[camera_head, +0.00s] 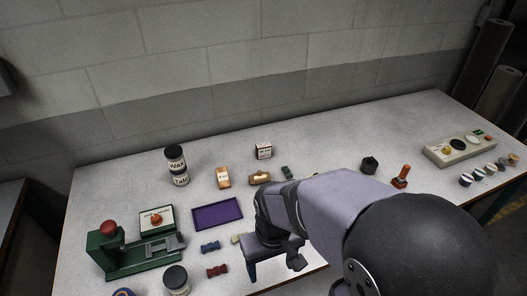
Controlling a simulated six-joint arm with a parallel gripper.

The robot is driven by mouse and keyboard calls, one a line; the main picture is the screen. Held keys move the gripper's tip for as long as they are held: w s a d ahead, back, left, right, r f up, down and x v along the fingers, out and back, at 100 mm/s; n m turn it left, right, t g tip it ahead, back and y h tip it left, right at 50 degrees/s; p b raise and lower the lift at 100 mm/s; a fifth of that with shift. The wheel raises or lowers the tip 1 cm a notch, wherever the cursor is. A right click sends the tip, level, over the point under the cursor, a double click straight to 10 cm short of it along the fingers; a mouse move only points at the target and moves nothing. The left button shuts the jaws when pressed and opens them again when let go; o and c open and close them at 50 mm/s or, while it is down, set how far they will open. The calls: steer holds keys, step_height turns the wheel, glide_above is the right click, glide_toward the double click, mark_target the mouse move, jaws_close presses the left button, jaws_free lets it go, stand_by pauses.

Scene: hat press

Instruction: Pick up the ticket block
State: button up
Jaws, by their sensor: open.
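A small white block with dark and reddish print (264,150) stands upright at the back middle of the table; it looks like the ticket block, but its print is too small to read. My gripper (276,252) is at the end of my bent arm, low over the table's front edge. It is open, and nothing shows held in it. It is well in front of the white block and apart from it. My wrist and forearm hide part of the gripper and the table behind it.
A brown block (260,178) and an orange box (223,178) stand before the white block. A control box (459,149) is at the right. The table's back strip is mostly clear.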

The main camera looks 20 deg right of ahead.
steer(key=shift+r, duration=0.1)
steer(key=r, duration=0.1)
step_height(320, 180, up, 3)
steer(key=t+h+b, duration=0.1)
steer(key=t+b, duration=0.5)
steer(key=t, duration=0.7)
glide_above(264, 149)
steer(key=s, duration=0.5)
steer(key=shift+m, duration=0.4)
steer(key=f, duration=0.6)
steer(key=shift+a, duration=0.2)
steer(key=shift+f+t, duration=0.15)
steer(key=shift+t, duration=0.15)
steer(key=shift+p+x, duration=0.55)
steer(key=shift+x, duration=0.55)
steer(key=shift+w, duration=0.1)
